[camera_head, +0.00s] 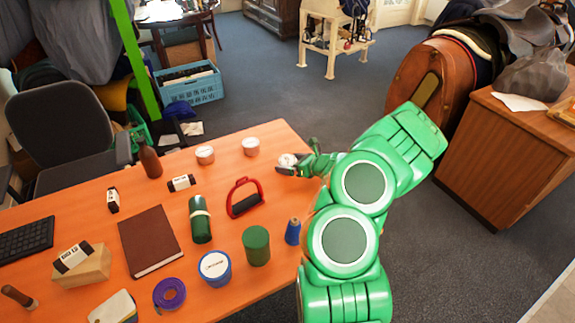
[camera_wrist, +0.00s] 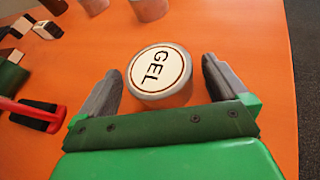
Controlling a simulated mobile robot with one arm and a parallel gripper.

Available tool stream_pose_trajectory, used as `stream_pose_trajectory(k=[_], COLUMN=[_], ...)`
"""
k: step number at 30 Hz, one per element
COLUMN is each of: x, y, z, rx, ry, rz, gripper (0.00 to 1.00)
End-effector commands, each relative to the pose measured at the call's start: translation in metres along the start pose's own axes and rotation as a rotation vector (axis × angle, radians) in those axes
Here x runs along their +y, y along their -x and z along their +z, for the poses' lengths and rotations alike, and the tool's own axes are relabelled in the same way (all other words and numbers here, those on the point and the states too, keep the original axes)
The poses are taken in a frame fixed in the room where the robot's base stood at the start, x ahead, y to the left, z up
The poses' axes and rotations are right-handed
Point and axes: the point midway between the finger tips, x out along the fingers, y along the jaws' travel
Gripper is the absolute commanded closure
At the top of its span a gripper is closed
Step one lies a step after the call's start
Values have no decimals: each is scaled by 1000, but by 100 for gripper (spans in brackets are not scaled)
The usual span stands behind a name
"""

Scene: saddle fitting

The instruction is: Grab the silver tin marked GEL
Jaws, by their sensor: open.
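The silver tin marked GEL (camera_wrist: 160,75) has a white lid with a dark ring and stands on the orange table. In the wrist view it sits ahead of my gripper (camera_wrist: 165,88), between the lines of the two open grey fingers, with its near edge reaching in between the fingertips. I see no finger touching it. In the head view the tin (camera_head: 287,160) is near the table's right edge, with my gripper (camera_head: 296,164) at it and partly covering it.
Two similar pale tins (camera_head: 205,155) (camera_head: 251,146) stand farther back to the left. A red stirrup-like item (camera_head: 245,197) and a blue spool (camera_head: 293,232) are nearer the front. The table (camera_head: 285,130) is bare behind the GEL tin.

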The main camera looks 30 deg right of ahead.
Motion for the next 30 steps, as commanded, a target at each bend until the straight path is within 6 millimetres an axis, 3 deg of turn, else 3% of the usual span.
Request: stream_pose_trajectory(k=[6, 14, 25, 30], x=[1, 0, 0, 0], y=[-15, -16, -16, -16], z=[-1, -1, 0, 0], rx=[2, 1, 1, 0], ry=[-1, 0, 0, 0], rz=[1, 0, 0, 0], gripper=[0, 0, 57, 58])
